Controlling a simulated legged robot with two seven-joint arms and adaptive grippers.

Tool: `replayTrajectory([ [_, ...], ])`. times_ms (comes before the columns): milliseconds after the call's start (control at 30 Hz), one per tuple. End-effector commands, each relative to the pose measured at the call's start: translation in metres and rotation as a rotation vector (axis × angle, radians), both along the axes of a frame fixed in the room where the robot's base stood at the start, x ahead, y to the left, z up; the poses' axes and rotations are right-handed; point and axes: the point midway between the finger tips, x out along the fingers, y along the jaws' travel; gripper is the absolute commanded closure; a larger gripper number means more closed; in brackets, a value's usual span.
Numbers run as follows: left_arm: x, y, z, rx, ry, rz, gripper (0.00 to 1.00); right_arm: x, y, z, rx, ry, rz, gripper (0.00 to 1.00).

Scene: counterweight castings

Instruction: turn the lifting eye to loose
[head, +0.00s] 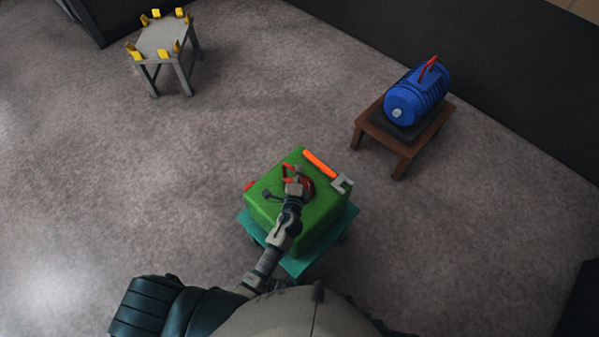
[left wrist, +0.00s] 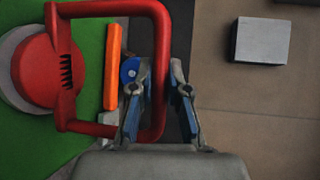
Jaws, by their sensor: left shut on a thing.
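The red lifting eye (head: 308,187) stands on top of a green casting (head: 270,208). In the left wrist view the lifting eye (left wrist: 162,55) is a squared red loop on a round red base with a pale collar under it. My left gripper (head: 294,181) is above the casting, partly hiding the eye. In the left wrist view the left gripper (left wrist: 156,80) has its two fingers on either side of the loop's right bar, shut on it. My right gripper is in neither view.
An orange-handled tool with a grey jaw (head: 319,162) lies on the casting's far edge. The casting rests on a teal stand (head: 350,222). A blue ribbed machine (head: 408,98) sits on a brown table (head: 399,153). A grey stand with yellow blocks (head: 163,37) is far left. Open floor lies between.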

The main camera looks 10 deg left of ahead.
Motion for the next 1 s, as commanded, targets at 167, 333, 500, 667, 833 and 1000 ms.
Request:
replayTrajectory([
  [167, -0.0013, 0.0076, -0.0056, 0.003, 0.012, 0.019, 1.0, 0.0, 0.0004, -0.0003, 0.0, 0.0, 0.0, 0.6],
  [333, -0.0014, 0.0075, -0.0059, 0.004, 0.013, 0.019, 1.0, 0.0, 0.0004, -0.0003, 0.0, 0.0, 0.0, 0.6],
  [500, -0.0015, 0.0078, -0.0062, 0.003, 0.013, 0.02, 1.0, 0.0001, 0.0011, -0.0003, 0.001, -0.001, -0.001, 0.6],
  [667, -0.0012, 0.0065, -0.0052, 0.004, 0.011, 0.016, 0.59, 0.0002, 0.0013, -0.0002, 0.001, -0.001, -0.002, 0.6],
  [833, -0.0007, 0.0029, -0.0029, 0.004, 0.008, 0.012, 0.59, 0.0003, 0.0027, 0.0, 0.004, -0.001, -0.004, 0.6],
  [1000, -0.0064, 0.0001, -0.001, 0.005, 0.006, 0.01, 0.59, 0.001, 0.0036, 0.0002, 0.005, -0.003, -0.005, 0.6],
])
